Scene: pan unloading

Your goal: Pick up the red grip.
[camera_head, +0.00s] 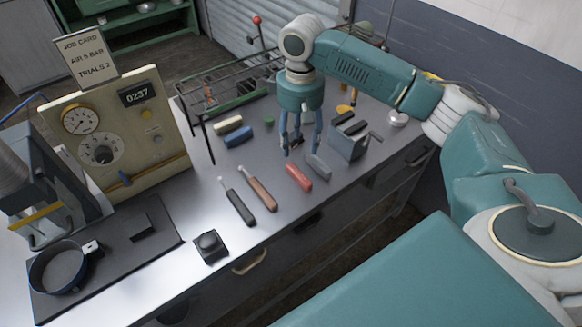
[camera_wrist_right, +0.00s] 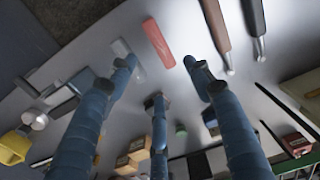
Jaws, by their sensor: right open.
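The red grip (camera_head: 299,177) lies flat on the grey workbench (camera_head: 300,205), near its front edge. In the right wrist view the red grip (camera_wrist_right: 158,43) shows at the top, beyond the fingertips. My right gripper (camera_head: 300,148) points down with its blue fingers spread, behind the red grip in the head view. In the right wrist view my right gripper (camera_wrist_right: 163,75) is open with nothing between its fingers. The fingers look apart from the red grip. My left gripper is not in view.
A grey grip (camera_head: 318,166) lies close right of the red one. Brown-handled (camera_head: 262,194) and black-handled (camera_head: 240,207) tools lie to the left. A grey metal block (camera_head: 348,138) stands to the right. A wire rack (camera_head: 225,88) stands behind, and a gauge panel (camera_head: 112,130) at left.

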